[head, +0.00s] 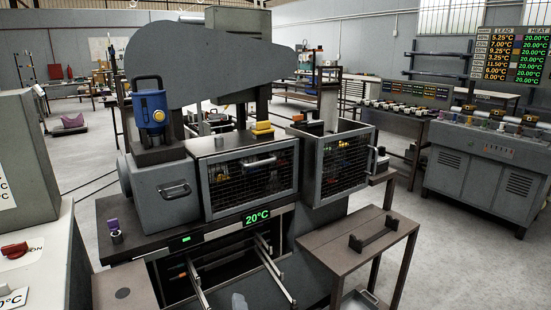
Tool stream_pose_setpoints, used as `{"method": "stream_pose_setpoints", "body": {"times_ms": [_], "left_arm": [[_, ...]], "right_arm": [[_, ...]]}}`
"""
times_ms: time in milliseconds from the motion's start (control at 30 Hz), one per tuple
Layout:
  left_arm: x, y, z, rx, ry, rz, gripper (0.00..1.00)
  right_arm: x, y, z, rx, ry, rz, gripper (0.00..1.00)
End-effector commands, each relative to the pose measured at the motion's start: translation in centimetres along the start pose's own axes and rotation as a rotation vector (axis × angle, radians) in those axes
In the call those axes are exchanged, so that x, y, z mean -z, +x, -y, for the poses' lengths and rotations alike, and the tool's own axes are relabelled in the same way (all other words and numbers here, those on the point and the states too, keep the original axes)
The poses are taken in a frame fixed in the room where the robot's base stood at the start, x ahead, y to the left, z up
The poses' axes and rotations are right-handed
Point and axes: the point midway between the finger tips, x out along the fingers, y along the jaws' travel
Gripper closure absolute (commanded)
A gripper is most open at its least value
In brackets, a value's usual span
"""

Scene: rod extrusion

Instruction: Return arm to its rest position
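Neither of my arms nor either gripper can be made out in the head view. The extrusion machine (170,190) stands in the middle, grey, with a green "20°C" display (257,217) on its front. A blue cylindrical part (151,108) sits on its top left. Two mesh-fronted guards (250,180) and (345,167) cover its middle and right. A small pale shape (240,302) shows at the bottom edge between the rails; I cannot tell what it is.
A brown side table (345,244) with a dark handle-like bracket (373,234) stands front right. A grey cabinet with a red knob (14,250) is at the left. A control console (480,165) stands at the right under a temperature board (512,55). Open floor (450,265) lies at the lower right.

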Motion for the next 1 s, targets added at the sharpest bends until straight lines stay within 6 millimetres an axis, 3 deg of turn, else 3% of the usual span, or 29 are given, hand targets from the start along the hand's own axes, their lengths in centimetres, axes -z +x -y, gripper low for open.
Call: {"method": "stream_pose_setpoints", "body": {"times_ms": [133, 233, 300, 400, 600, 700, 800, 1000], "left_arm": [[-3.3, 0.7, 9.0, 0.144, 0.217, 0.246, 0.6], [-5.8, -1.1, 16.6, 0.256, 0.376, 0.488, 0.6], [-7.1, -3.5, 21.2, 0.319, 0.463, 0.659, 0.6], [-8.3, -7.4, 26.3, 0.38, 0.549, 0.881, 0.6], [-9.1, -15.6, 32.6, 0.436, 0.635, 1.259, 0.6], [-9.0, -19.9, 34.6, 0.439, 0.651, 1.437, 0.6], [-7.1, -20.4, 31.0, 0.429, 0.66, 1.437, 0.6], [-4.4, -21.2, 26.3, 0.431, 0.658, 1.433, 0.6]], "right_arm": [[0.0, 0.0, 0.0, 0.0, 0.0, 0.0, 0.57], [0.0, 0.0, 0.0, 0.0, 0.0, 0.0, 0.57], [0.0, 0.0, 0.0, 0.0, 0.0, 0.0, 0.57], [0.0, 0.0, 0.0, 0.0, 0.0, 0.0, 0.57], [0.0, 0.0, 0.0, 0.0, 0.0, 0.0, 0.57], [0.0, 0.0, 0.0, 0.0, 0.0, 0.0, 0.57], [-0.1, -3.8, 1.4, 0.0, 0.0, 0.0, 0.57], [-0.2, -8.9, 3.2, 0.0, 0.0, 0.0, 0.57]]}}
